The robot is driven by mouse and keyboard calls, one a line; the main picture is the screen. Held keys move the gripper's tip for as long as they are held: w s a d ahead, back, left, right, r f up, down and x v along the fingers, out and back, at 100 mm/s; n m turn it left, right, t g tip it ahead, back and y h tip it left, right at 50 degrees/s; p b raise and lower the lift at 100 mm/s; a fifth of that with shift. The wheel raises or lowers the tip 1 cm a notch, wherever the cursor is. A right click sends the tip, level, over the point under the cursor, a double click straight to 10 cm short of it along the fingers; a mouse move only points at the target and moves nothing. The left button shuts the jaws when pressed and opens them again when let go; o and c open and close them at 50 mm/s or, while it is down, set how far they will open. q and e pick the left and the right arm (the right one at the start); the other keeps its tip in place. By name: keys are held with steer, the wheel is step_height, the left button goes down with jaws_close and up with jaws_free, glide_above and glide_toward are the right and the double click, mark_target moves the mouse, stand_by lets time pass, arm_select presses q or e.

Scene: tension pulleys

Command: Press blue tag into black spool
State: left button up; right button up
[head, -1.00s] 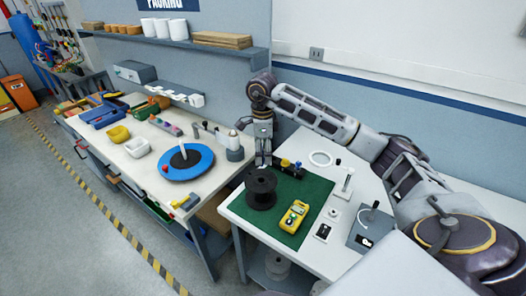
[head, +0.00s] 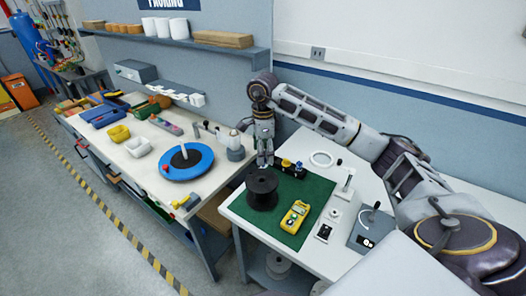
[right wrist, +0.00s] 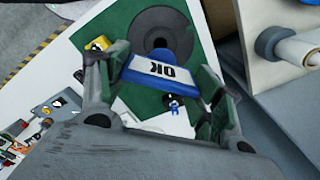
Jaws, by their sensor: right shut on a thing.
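The black spool (head: 262,189) stands upright on the green mat (head: 298,221), near its left edge. It shows in the right wrist view as a dark disc (right wrist: 131,30) with a central hub, partly covered by the tag. My right gripper (head: 265,163) points down just behind the spool, above its flange. In the right wrist view, my right gripper (right wrist: 160,76) is shut on the blue tag (right wrist: 160,68), which has a white label reading OK. The tag overlaps the spool's near edge in that view; I cannot tell whether they touch. My left gripper is out of view.
A yellow meter (head: 295,216) lies on the mat right of the spool.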

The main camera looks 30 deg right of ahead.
steer(key=shift+f, duration=0.15)
steer(key=shift+f+b, duration=1.9)
steer(key=shift+f, duration=1.4)
steer(key=shift+f+b, duration=0.2)
steer(key=shift+b, duration=0.2)
steer(key=shift+f+b, duration=0.85)
steer(key=shift+f, duration=0.35)
steer(key=shift+s+f, duration=0.15)
steer(key=shift+f, duration=0.1)
steer(key=shift+c, duration=0.7)
steer(key=o, duration=1.1)
steer(key=shift+r, duration=0.15)
